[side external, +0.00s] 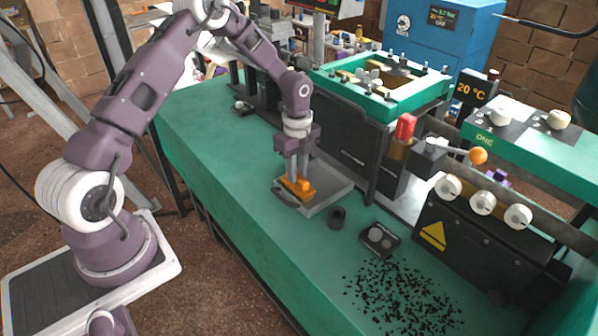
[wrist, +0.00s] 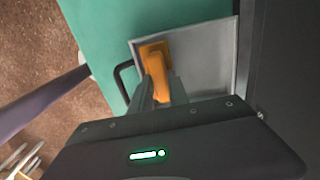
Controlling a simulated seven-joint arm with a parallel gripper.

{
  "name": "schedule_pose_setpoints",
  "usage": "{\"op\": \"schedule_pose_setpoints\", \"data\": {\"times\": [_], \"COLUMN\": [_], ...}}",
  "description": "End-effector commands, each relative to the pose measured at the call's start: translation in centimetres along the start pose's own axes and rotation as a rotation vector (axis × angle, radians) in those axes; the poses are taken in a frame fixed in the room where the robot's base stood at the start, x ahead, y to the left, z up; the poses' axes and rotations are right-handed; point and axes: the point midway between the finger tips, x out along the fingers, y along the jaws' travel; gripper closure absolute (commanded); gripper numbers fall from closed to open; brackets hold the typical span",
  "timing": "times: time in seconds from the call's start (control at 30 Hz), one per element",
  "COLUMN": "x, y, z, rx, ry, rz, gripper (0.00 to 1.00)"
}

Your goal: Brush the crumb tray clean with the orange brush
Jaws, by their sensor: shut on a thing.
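The crumb tray (side external: 328,193) is a shallow grey metal tray on the green bench, with a dark handle at its near left end. The orange brush (side external: 298,187) is at the tray's left part, by the handle. My gripper (side external: 299,178) points down and is shut on the brush. In the wrist view the orange brush (wrist: 156,62) lies between my fingers, over the left side of the grey tray (wrist: 205,50). My fingers hide part of the brush. I cannot tell whether its bristles touch the tray. I see no clear crumbs in the tray.
Many black crumbs (side external: 405,300) lie scattered on the green bench (side external: 250,205) at the front right. A small black cylinder (side external: 337,217) and a dark box with round discs (side external: 379,240) stand right of the tray. Machinery (side external: 350,150) closes off the back. The bench left of the tray is clear.

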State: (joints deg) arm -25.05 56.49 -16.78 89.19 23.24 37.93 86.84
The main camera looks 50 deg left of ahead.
Motion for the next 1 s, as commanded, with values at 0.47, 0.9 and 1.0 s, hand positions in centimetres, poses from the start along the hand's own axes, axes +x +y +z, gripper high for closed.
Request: {"op": "schedule_pose_setpoints", "data": {"times": [0.47, 0.9, 1.0], "x": [-0.2, -0.1, 0.0], "y": [-0.1, -0.1, -0.1], "z": [-2.7, 0.4, 0.0], "rx": [0.000, 0.001, 0.003], "ry": [0.002, 0.002, 0.002], "rz": [-0.002, -0.003, -0.003], "gripper": [1.00, 1.00, 1.00]}}
